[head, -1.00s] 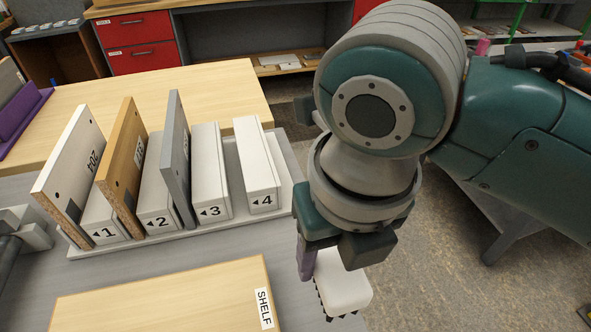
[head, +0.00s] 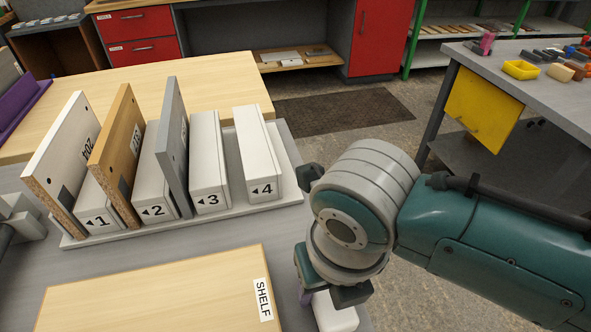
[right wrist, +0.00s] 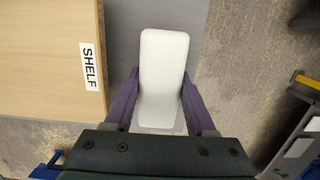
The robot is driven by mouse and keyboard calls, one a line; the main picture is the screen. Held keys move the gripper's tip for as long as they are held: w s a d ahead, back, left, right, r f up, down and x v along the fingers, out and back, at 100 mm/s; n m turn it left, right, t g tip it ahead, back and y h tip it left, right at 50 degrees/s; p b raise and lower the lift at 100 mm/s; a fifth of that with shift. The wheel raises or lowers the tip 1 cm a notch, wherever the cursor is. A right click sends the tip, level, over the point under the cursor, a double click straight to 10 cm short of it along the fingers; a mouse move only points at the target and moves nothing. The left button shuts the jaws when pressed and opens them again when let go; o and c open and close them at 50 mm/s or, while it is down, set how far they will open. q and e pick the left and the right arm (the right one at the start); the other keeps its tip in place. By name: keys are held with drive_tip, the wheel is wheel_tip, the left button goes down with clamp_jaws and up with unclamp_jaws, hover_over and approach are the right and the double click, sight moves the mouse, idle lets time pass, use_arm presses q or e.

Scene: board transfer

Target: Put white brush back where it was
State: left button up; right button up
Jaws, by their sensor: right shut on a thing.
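The white brush (right wrist: 163,70) is held between the purple fingers of my right gripper (right wrist: 158,104) in the right wrist view. Its smooth white back faces that camera and its bristles are hidden. In the head view the brush (head: 336,313) shows at the bottom edge, partly cut off, below my right gripper (head: 322,300). It is over or close to the right edge of the grey table (head: 230,240), right of the wooden board marked SHELF (head: 150,290). I cannot tell whether it touches the table. My left gripper is not in view.
A rack (head: 285,190) with numbered blocks holds a white, a wooden and a grey board upright. A grey fixture (head: 25,222) stands at the left edge.

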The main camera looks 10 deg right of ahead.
drive_tip(key=o, duration=1.3)
drive_tip(key=shift+f, duration=0.1)
drive_tip(key=shift+r, duration=0.45)
drive_tip(key=s+a+r+m+y+p, duration=0.1)
drive_tip(key=s+r+m+p, duration=0.15)
drive_tip(key=r, duration=0.35)
drive_tip(key=s+r+m+p, duration=0.1)
drive_tip(key=r+m, duration=0.2)
drive_tip(key=r, duration=0.2)
drive_tip(key=s+d+m, duration=0.3)
drive_tip(key=m, duration=0.6)
drive_tip(key=s+d+r+m+t, duration=0.1)
drive_tip(key=d+m, duration=0.3)
drive_tip(key=m, duration=0.6)
drive_tip(key=s+d+r+m+t, duration=0.1)
drive_tip(key=s+d+m, duration=0.2)
drive_tip(key=m, duration=0.7)
drive_tip(key=shift+s+d+r+h, duration=0.1)
drive_tip(key=shift+s+h, duration=0.1)
drive_tip(key=shift+s, duration=0.2)
drive_tip(key=shift+s+d+r+h, duration=0.1)
drive_tip(key=shift+s+h, duration=0.1)
drive_tip(key=shift+s, duration=0.2)
